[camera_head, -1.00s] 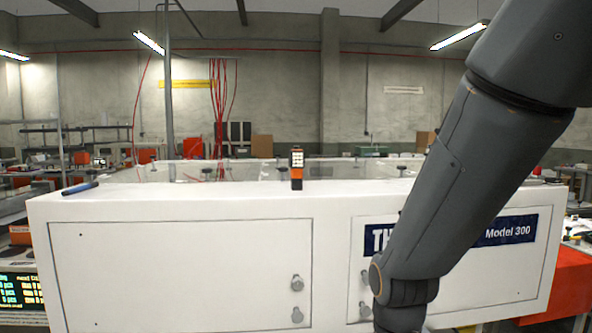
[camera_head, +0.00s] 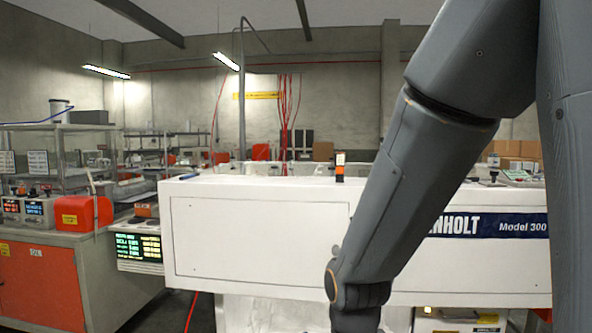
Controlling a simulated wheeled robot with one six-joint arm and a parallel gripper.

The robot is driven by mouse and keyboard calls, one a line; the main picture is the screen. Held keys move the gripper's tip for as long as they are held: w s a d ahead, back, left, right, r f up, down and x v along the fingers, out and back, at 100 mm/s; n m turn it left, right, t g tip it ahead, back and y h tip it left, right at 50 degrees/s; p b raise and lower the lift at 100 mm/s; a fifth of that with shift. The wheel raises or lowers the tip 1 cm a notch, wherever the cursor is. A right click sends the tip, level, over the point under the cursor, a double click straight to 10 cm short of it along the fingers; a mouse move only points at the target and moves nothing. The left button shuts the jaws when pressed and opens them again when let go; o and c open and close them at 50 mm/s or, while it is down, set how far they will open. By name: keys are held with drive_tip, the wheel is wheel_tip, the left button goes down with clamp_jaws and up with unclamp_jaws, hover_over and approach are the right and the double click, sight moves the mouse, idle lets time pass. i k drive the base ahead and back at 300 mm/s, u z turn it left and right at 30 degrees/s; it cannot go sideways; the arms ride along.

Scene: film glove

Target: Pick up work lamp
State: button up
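The work lamp (camera_head: 340,167) is a small upright block with an orange lower part, a dark band and a pale top panel. It stands on the top of the white machine (camera_head: 260,236), near the front edge, just left of my arm. My arm comes down from the upper right across the machine's front. My gripper is not in view; the arm runs out of the bottom of the picture.
A blue tool (camera_head: 186,177) lies on the machine's left top corner. A grey bench with an orange-red cabinet door (camera_head: 42,288) stands at the left, with a display panel (camera_head: 138,246) beside the machine. Some floor shows between bench and machine.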

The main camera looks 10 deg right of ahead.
sight(339, 157)
drive_tip(key=u, duration=0.25)
drive_tip(key=k, duration=0.3)
drive_tip(key=z, duration=1.05)
drive_tip(key=i, duration=0.7)
drive_tip(key=z, duration=0.55)
drive_tip(key=i, duration=0.7)
drive_tip(key=u, duration=0.8)
drive_tip(key=i, duration=0.75)
drive_tip(key=u, duration=0.8)
